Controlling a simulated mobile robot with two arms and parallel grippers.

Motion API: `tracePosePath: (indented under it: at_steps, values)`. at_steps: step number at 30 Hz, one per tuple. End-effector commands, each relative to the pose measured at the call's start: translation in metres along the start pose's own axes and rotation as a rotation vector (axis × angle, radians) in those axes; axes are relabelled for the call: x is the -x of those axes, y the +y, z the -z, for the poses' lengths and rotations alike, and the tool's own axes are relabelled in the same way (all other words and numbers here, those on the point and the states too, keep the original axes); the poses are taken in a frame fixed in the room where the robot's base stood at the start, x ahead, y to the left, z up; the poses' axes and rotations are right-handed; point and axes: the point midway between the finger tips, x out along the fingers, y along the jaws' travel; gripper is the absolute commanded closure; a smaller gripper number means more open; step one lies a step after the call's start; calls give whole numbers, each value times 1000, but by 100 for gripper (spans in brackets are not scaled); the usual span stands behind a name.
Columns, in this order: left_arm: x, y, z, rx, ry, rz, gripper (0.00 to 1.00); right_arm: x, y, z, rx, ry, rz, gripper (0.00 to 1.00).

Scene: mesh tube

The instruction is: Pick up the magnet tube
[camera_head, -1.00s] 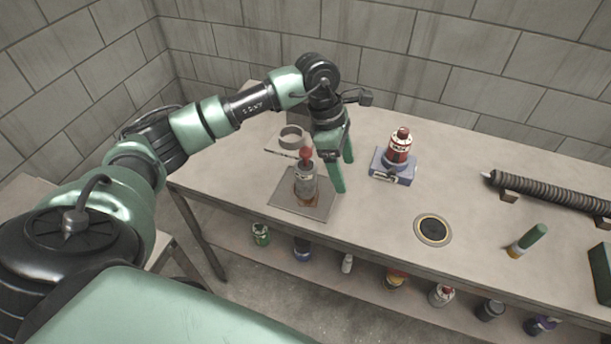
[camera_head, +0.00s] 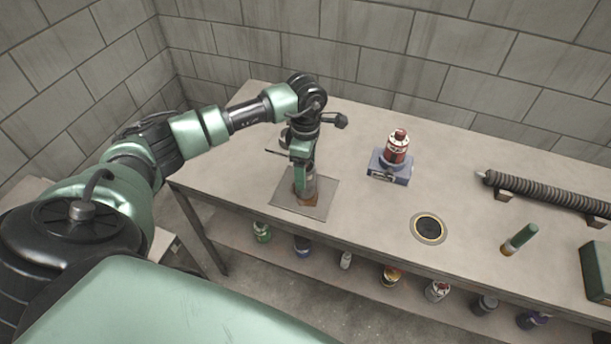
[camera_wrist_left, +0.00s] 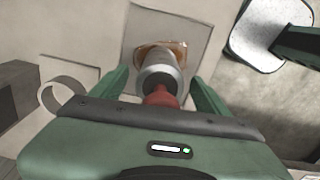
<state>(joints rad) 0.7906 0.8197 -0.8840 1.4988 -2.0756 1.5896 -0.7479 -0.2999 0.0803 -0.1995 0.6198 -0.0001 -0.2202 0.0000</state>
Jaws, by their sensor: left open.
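A grey cylinder with a red knob on top and a brown foot (camera_head: 308,189), apparently the magnet tube, stands upright on a square grey plate (camera_head: 322,208). In the left wrist view the cylinder (camera_wrist_left: 160,72) lies between the two green fingers, with visible gaps on both sides. My left gripper (camera_head: 304,190) is open and comes down over it from above, hiding the red knob in the head view. The left gripper also shows in the wrist view (camera_wrist_left: 160,88). My right gripper is not in view.
A red-and-white bottle (camera_head: 397,146) stands on a blue block (camera_head: 390,168) to the right. Farther right are a round dark inset (camera_head: 429,228), a green tube (camera_head: 519,239) and a ribbed dark hose (camera_head: 545,194). Several containers stand on the shelf below.

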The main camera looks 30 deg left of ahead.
Motion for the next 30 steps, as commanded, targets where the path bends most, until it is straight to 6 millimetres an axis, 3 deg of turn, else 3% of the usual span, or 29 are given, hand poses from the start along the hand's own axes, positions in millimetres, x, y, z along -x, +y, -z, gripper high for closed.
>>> tracePosePath:
  at_steps: [4, 12, 23, 30]
  values:
    - [0, 0, 0, 0, 0, 0, 27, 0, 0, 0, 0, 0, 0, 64]
    - [0, 0, 0, 0, -1, 0, 100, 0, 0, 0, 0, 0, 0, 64]
    - [2, 1, -1, 0, -2, -2, 100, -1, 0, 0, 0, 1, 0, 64]
    - [24, 2, -1, -1, -4, -6, 100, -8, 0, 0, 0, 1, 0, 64]
